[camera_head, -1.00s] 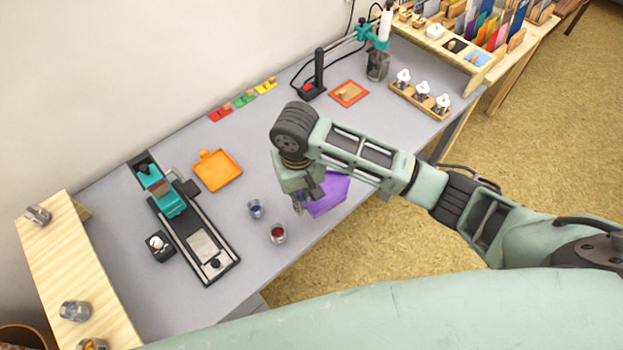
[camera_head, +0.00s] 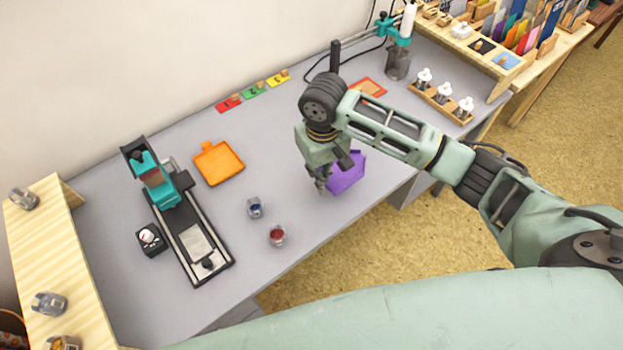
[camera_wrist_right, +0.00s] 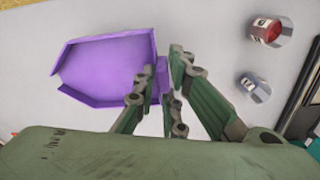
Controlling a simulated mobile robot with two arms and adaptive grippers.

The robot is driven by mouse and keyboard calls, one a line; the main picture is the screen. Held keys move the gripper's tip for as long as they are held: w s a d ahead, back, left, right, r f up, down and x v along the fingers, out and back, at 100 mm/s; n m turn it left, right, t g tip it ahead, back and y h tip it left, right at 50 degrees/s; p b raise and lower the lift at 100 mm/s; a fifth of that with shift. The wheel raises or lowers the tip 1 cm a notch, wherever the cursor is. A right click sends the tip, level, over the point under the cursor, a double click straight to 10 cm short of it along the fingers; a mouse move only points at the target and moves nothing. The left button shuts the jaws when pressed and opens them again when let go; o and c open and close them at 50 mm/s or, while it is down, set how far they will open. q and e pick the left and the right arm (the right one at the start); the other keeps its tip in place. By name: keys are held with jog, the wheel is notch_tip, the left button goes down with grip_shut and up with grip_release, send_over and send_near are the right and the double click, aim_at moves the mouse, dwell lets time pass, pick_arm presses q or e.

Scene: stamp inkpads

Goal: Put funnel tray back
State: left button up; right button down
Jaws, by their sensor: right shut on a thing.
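The purple funnel tray (camera_head: 347,173) is at the right gripper, over the front part of the grey table. In the right wrist view the tray (camera_wrist_right: 105,68) shows its flat inside, low rims and a short tab on its gripper side. My right gripper (camera_head: 323,183) is shut on that tab; its fingers also show in the right wrist view (camera_wrist_right: 160,85). I cannot tell whether the tray touches the table or hangs just above it. The arm hides part of the table behind it. My left gripper is not in view.
An orange tray (camera_head: 218,163) lies left of the gripper. Cups with blue (camera_head: 254,207) and red (camera_head: 277,235) contents stand nearer the front edge. A press (camera_head: 180,215) stands at left. A wooden rack (camera_head: 441,103) with white-topped bottles is at right. The table between the orange tray and gripper is clear.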

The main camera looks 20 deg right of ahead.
jog(key=w+a+f, duration=0.2)
jog(key=shift+w, duration=0.3)
jog(key=shift+d+f+p, duration=0.1)
jog(key=shift+f+p, duration=0.2)
jog(key=shift+f, duration=1.7)
jog(key=c, duration=1.8)
grip_release()
notch_tip(320, 180, up, 12)
jog(key=shift+r+b, duration=0.1)
jog(key=shift+b, duration=0.4)
